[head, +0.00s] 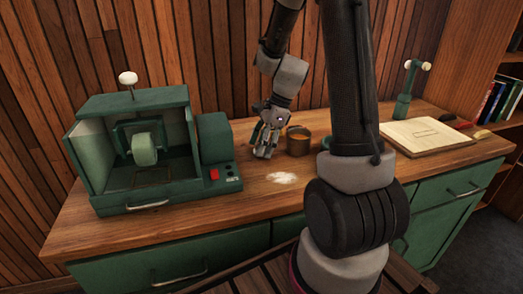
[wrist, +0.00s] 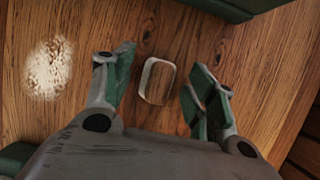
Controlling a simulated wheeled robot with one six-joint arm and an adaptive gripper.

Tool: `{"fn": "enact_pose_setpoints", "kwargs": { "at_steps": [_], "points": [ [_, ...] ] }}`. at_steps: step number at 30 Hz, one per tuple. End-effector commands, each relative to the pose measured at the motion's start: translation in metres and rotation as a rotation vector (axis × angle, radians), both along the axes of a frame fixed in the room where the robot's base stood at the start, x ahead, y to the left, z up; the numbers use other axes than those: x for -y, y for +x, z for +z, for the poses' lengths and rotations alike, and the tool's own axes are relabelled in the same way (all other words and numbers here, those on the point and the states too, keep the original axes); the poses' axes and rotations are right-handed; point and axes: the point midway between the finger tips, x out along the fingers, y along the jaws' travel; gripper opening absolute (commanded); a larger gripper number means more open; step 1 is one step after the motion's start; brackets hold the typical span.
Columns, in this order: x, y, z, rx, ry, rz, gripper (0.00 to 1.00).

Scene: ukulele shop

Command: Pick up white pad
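A small rounded pad (wrist: 157,80) with a pale white edge lies on the wooden counter in the wrist view. Its face looks brownish in the shade. My gripper (wrist: 158,88) is open, with one green-padded finger on each side of the pad and a visible gap on both sides. In the head view my gripper (head: 264,149) points down low over the counter, between the green machine and a brown pot. I cannot clearly make out the pad in that view; my fingers are in front of that spot.
A white powdery patch (head: 283,178) lies on the counter (head: 240,205) near my gripper. The green machine (head: 140,197) stands left, the brown pot (head: 298,142) close right. Further right are a pale board (head: 425,135) and a green stand (head: 404,104).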

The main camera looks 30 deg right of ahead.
Motion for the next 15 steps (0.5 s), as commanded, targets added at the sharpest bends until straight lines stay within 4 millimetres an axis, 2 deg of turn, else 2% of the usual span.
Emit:
{"fn": "enact_pose_setpoints", "kwargs": {
  "at_steps": [1,5,15],
  "points": [
    [0.0,0.0,0.0001,0.0,0.0,0.0,0.43],
    [0.0002,0.0,0.0001,0.0,0.0,0.0,0.19],
    [0.0002,0.0002,0.0024,0.001,0.0,0.001,0.17]
  ]
}}
